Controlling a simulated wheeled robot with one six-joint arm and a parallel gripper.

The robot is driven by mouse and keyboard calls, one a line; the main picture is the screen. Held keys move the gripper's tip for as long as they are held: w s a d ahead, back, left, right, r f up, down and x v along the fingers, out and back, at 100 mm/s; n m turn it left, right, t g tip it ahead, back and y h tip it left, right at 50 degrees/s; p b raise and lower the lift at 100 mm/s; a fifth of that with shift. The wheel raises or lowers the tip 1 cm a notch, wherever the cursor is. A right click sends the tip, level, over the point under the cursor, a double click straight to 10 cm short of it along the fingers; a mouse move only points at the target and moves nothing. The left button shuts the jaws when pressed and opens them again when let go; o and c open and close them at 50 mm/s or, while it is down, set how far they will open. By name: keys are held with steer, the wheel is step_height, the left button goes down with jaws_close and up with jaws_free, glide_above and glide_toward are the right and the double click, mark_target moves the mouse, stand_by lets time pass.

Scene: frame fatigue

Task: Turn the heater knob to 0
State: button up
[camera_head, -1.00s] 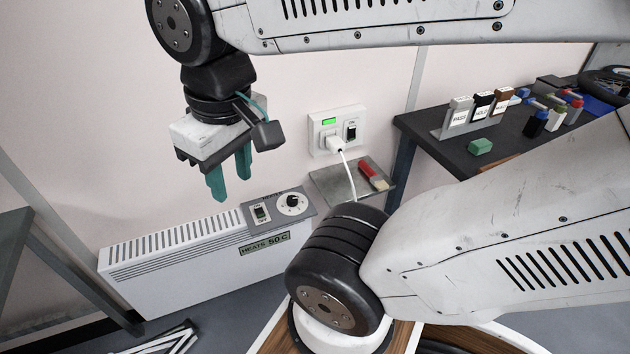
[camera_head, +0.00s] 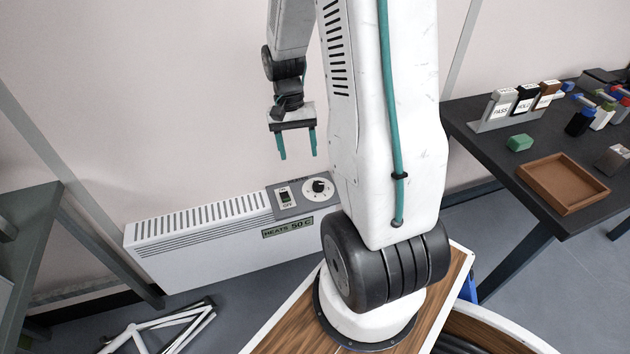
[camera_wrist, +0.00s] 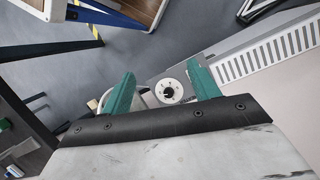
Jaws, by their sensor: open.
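The heater (camera_head: 210,238) is a long white box low against the wall, with a label reading "HEATS 50 C". On the grey panel (camera_head: 300,199) at its right end sit an on/off switch (camera_head: 285,197) and the round white heater knob (camera_head: 319,187) with a dark centre. My gripper (camera_head: 297,143) is open and empty, pointing down above the panel. In the wrist view the knob (camera_wrist: 169,91) shows between the two teal fingertips, apart from both. The knob's setting is too small to read.
A dark table (camera_head: 478,135) at right holds a brown tray (camera_head: 562,183), a green block (camera_head: 519,142) and labelled holders. A grey table (camera_head: 30,225) stands at left. White frame tubes (camera_head: 165,335) lie on the floor at lower left. Space above the heater is clear.

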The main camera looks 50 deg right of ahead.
steer(key=w+d+f+m, duration=0.1)
steer(key=d+f+m, duration=0.3)
steer(key=f, duration=0.5)
steer(key=w+d+f+m, duration=0.1)
steer(key=d+f+m, duration=0.2)
steer(key=d+f, duration=0.45)
steer(key=m+t+h, duration=0.1)
steer(key=m+t, duration=0.2)
steer(key=m, duration=0.1)
glide_above(318, 184)
step_height(318, 184, down, 5)
steer(key=shift+w+f, duration=0.15)
step_height(318, 184, down, 7)
steer(key=shift+f, duration=0.2)
steer(key=c, duration=1)
